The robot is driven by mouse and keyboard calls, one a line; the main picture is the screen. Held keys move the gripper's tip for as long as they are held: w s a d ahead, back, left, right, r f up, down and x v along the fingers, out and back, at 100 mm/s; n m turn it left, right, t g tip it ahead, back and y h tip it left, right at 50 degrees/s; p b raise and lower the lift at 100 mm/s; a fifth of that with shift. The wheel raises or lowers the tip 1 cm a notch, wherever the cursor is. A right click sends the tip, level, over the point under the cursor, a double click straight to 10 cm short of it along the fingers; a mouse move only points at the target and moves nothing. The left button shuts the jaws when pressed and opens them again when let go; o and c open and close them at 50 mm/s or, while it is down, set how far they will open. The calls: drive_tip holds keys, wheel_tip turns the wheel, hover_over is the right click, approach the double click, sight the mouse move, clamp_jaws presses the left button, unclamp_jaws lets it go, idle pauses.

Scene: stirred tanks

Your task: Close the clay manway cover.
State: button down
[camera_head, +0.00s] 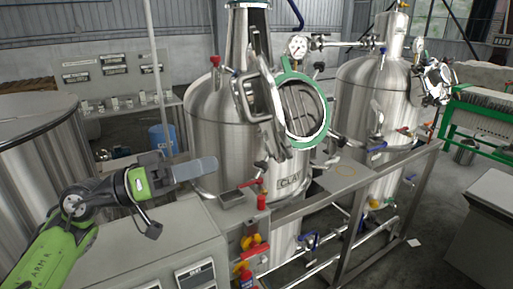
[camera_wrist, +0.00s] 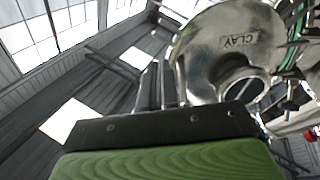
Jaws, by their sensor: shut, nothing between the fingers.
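The clay tank (camera_head: 222,125) is a steel vessel with a CLAY plate on its front. Its round manway opening has a green ring (camera_head: 325,120). The steel manway cover (camera_head: 243,100) stands swung open to the left of the ring, seen nearly edge-on. In the wrist view the cover (camera_wrist: 205,45) shows its face with a CLAY label, and a round fitting below the label.
A second steel tank (camera_head: 352,95) stands to the right, behind a metal frame rail (camera_head: 345,185). A grey cabinet (camera_head: 150,240) lies below my arm. A large steel vessel (camera_head: 40,150) is at the left. Red valve handles and gauges stick out around the clay tank.

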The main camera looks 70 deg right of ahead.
sight(283, 144)
drive_tip(key=x, duration=1.1)
drive_tip(key=shift+s, duration=0.3)
drive_tip(key=shift+d, duration=0.2)
